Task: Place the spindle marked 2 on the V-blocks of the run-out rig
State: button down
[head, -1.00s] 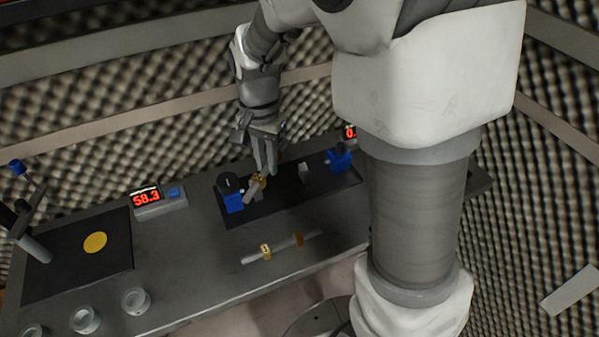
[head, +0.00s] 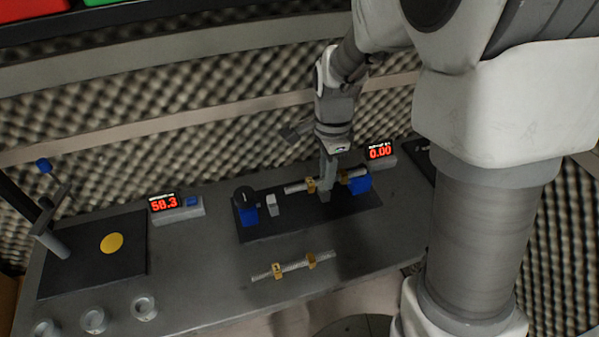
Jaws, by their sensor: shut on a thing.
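My gripper (head: 326,190) is shut on a grey spindle (head: 296,187) with gold collars, over the right half of the run-out rig. The spindle lies roughly along the rig's length; I cannot tell whether it touches anything below. The rig has a black base plate (head: 290,222), a blue block with a dark round top (head: 248,214) at its left and a blue block (head: 360,184) at its right. One pale V-block (head: 272,206) stands clear left of the spindle; any other is hidden by my gripper. A second spindle (head: 300,266) with gold collars lies on the bench in front. Neither spindle's mark is readable.
The grey bench (head: 200,275) carries a 58.3 display (head: 164,204) and a 0.00 display (head: 380,152). At left are a black plate (head: 75,262) with a yellow disc (head: 112,243), a dark post stand, and several round cups (head: 145,308). A foam wall stands close behind.

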jog(key=w+a+f, duration=0.1)
jog(key=a, duration=0.1)
jog(key=a+f, duration=0.1)
jog(key=a, duration=0.1)
jog(key=w+a+f, duration=0.1)
jog(key=a+f, duration=0.1)
jog(key=shift+w, duration=0.35)
jog(key=shift+f, duration=1.95)
jog(key=shift+f+b, duration=0.15)
jog(key=shift+b, duration=0.2)
jog(key=c, duration=0.8)
grip_release()
notch_tip(320, 180, up, 12)
jog(key=shift+r+p, duration=0.2)
jog(key=shift+p, duration=0.6)
